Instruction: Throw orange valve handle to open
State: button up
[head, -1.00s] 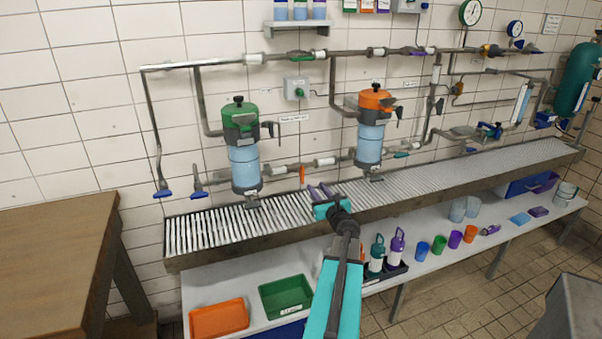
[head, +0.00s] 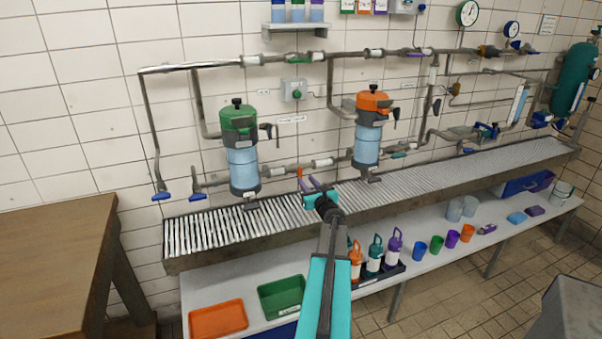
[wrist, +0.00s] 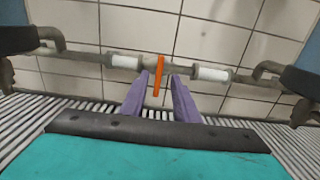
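The orange valve handle (wrist: 158,75) sits on the lower pipe between two white sleeves in the wrist view. It stands roughly upright, across the pipe, and also shows small in the head view (head: 300,171). My gripper (wrist: 160,84) is open. Its two purple fingers point at the pipe, with the handle seen in the gap between the tips, nearer the left one. The handle looks free of both fingers; whether its lower end is between them in depth, I cannot tell. In the head view my gripper (head: 315,184) is just right of the handle, above the slatted rack.
A green-topped filter (head: 240,150) hangs left of the handle and an orange-topped filter (head: 370,130) right of it. The slatted rack (head: 450,175) runs below the pipe. Several bottles, cups and bins stand on the shelf beneath. A wooden table (head: 50,250) is at left.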

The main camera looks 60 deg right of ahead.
aim_at(301, 173)
jog(key=shift+p+x, duration=0.65)
jog(key=shift+x, duration=2.85)
